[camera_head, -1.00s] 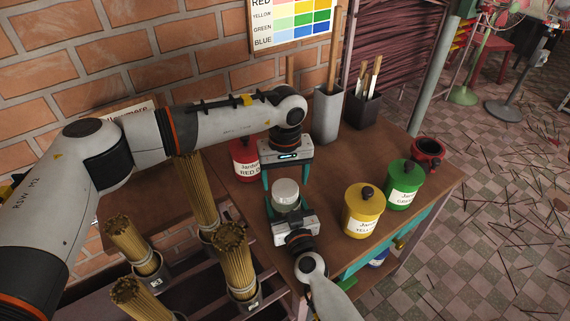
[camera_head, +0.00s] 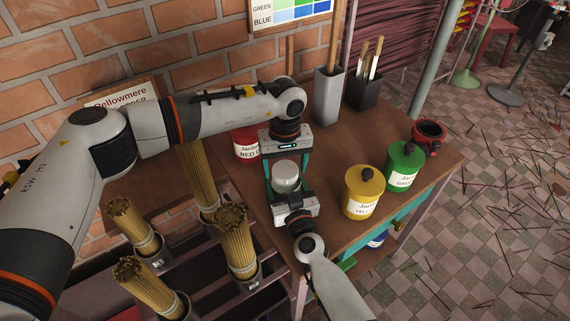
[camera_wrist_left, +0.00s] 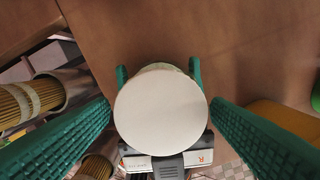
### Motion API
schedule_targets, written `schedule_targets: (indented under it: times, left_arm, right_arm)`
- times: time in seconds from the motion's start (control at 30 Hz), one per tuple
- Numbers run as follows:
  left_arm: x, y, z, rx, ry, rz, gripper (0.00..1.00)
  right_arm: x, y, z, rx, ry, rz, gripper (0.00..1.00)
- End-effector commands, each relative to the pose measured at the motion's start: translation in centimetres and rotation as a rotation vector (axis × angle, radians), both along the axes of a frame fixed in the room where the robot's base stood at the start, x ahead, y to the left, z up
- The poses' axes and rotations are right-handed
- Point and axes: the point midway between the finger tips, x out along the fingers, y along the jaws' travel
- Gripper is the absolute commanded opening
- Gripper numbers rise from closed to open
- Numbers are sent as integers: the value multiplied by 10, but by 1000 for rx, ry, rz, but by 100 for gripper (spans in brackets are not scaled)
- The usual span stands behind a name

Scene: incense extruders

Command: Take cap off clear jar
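The clear jar (camera_head: 286,184) is a small see-through jar with a pale round cap (camera_head: 286,168). In the left wrist view the cap (camera_wrist_left: 160,105) is a white disc that hides most of the jar. My left gripper (camera_head: 285,166) points down from above, open, with its green fingers on either side of the cap. In the left wrist view a narrow gap shows between each finger and the cap. My right gripper (camera_head: 293,190) comes from the front and is shut on the jar body, its fingers (camera_wrist_left: 160,72) along both sides. The contact itself is mostly hidden.
Yellow (camera_head: 363,193) and green (camera_head: 404,167) jars stand to the right, with a red pot (camera_head: 429,136) behind. A red jar (camera_head: 246,146) is partly behind my left gripper. Tool holders (camera_head: 327,96) stand at the back. Incense bundles (camera_head: 236,243) are at left.

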Motion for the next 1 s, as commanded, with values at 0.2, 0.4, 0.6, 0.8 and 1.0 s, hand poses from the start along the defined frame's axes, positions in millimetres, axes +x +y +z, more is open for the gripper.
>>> schedule_targets:
  times: [0.2, 0.4, 0.6, 0.8, 1.0]
  left_arm:
    - [0, 0, 0, 0, 0, 0, 78]
    - [1, 0, 6, -1, -1, 0, 78]
    - [1, 0, 32, -1, -3, -1, 78]
    - [0, 0, 46, 0, 0, 0, 78]
    - [0, 0, 45, 0, 0, 0, 78]
  right_arm:
    - [0, 0, -1, 0, 2, 0, 4]
    - [0, 0, -1, 0, 2, 0, 4]
    - [0, 0, -1, 0, 2, 0, 4]
    - [0, 0, -1, 0, 2, 0, 4]
    - [0, 0, -1, 0, 2, 0, 78]
